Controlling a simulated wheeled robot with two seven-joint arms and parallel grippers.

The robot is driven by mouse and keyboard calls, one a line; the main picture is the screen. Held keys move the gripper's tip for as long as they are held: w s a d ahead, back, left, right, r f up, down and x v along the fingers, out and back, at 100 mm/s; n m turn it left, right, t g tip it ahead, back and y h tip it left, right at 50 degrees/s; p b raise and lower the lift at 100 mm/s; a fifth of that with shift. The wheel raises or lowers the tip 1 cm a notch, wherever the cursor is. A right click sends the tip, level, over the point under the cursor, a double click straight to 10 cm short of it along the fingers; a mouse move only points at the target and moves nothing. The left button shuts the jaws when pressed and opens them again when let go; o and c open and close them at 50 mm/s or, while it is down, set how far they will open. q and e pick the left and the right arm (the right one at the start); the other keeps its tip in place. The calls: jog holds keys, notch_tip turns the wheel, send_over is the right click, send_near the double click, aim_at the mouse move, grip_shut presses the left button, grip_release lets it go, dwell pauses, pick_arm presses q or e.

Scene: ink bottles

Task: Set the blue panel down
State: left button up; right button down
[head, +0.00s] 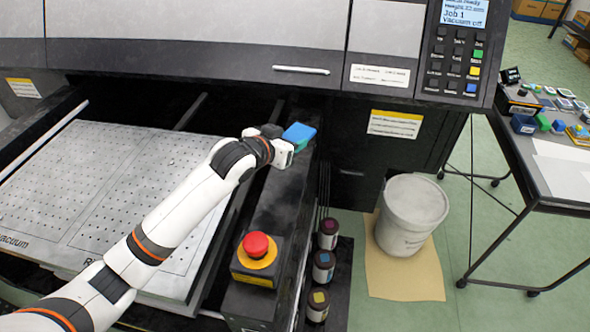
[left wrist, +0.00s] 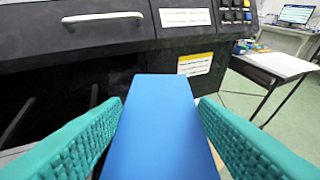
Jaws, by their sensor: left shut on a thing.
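The blue panel (head: 299,132) is a flat blue piece held at the end of my left arm in the head view, above the dark right rail of the printer. In the left wrist view the blue panel (left wrist: 162,125) points away from me between the two green ribbed fingers. My left gripper (head: 287,146) is shut on it; the near end of the panel runs out of the wrist picture. Whether the panel touches the rail beneath cannot be told. My right gripper is not in view.
The perforated vacuum bed (head: 100,170) lies left of the rail. A red emergency button (head: 256,246) stands on the rail, with several ink bottles (head: 323,266) beside it. A white bucket (head: 410,215) stands on the floor. A cluttered side table (head: 545,165) is at right.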

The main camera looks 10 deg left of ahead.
aim_at(296, 124)
pick_arm(q)
jog(key=w, duration=0.2)
jog(key=w+a+r, duration=0.1)
jog(key=shift+w, duration=0.1)
jog(key=shift+w+a+f, duration=0.15)
jog(key=shift+w, duration=0.1)
notch_tip(296, 124, down, 5)
jog(key=shift+f, duration=2.2)
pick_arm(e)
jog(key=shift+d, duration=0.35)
pick_arm(q)
jog(key=o, duration=1)
jog(key=shift+f, duration=0.1)
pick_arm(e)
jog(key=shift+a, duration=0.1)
